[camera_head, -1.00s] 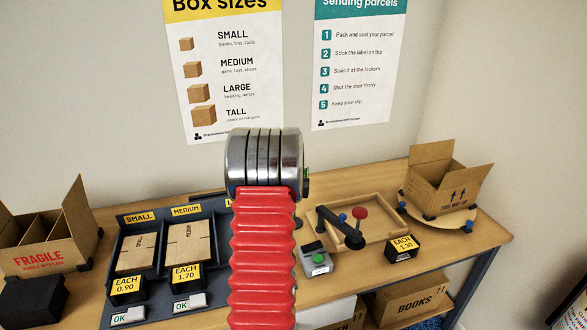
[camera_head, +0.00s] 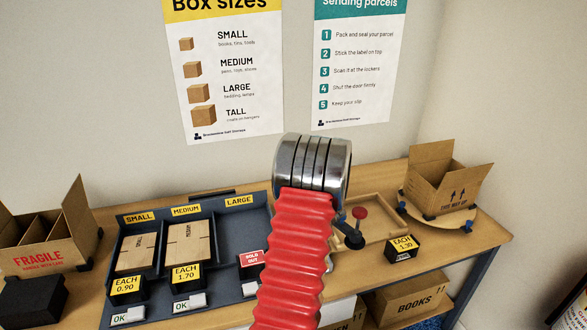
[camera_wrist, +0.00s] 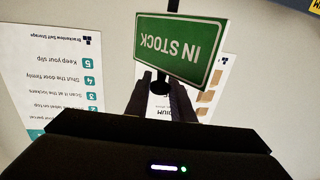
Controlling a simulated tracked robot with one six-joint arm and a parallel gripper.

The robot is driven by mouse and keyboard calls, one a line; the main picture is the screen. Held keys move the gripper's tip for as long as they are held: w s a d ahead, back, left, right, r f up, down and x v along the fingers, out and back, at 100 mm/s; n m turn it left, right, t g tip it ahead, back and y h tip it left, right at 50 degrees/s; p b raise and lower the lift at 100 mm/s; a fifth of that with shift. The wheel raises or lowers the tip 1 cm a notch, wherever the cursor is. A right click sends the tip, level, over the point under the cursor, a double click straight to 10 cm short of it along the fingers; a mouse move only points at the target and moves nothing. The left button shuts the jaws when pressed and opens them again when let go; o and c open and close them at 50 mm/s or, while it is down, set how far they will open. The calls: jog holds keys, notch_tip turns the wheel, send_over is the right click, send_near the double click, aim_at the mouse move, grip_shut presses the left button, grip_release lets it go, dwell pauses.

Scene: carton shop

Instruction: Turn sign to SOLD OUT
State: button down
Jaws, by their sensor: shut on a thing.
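In the wrist view a green IN STOCK sign (camera_wrist: 181,48) with a white border shows upside down and slightly tilted, just beyond my fingertips. A dark thin stem and round knob hang at its lower edge. My gripper (camera_wrist: 160,88) has its two dark fingers closed around the sign's knob (camera_wrist: 160,86). In the head view my red arm hides the gripper and the green sign. A red SOLD OUT card (camera_head: 252,259) stands before the LARGE compartment, partly covered by my arm.
The bench (camera_head: 490,232) holds a rack (camera_head: 232,220) with SMALL and MEDIUM flat cartons. A price block (camera_head: 402,246) and an open carton (camera_head: 446,190) stand at right. A FRAGILE box (camera_head: 40,256) is at left. Posters hang on the wall behind.

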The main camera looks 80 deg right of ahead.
jog(key=n+t+y, duration=0.6)
jog(key=y, duration=0.1)
jog(key=shift+n+y, duration=0.3)
jog(key=shift+y, duration=0.1)
jog(key=shift+w+n+t+y, duration=0.1)
jog(key=shift+n+t+y, duration=0.5)
jog(key=shift+n+y, duration=0.9)
jog(key=shift+r+n+y, duration=0.1)
jog(key=shift+n+y, duration=0.5)
jog(key=shift+y, duration=0.8)
jog(key=shift+n+y, duration=0.6)
jog(key=shift+y, duration=0.8)
jog(key=c, duration=1.5)
grip_release()
jog(key=shift+c, duration=0.2)
jog(key=shift+s, duration=0.2)
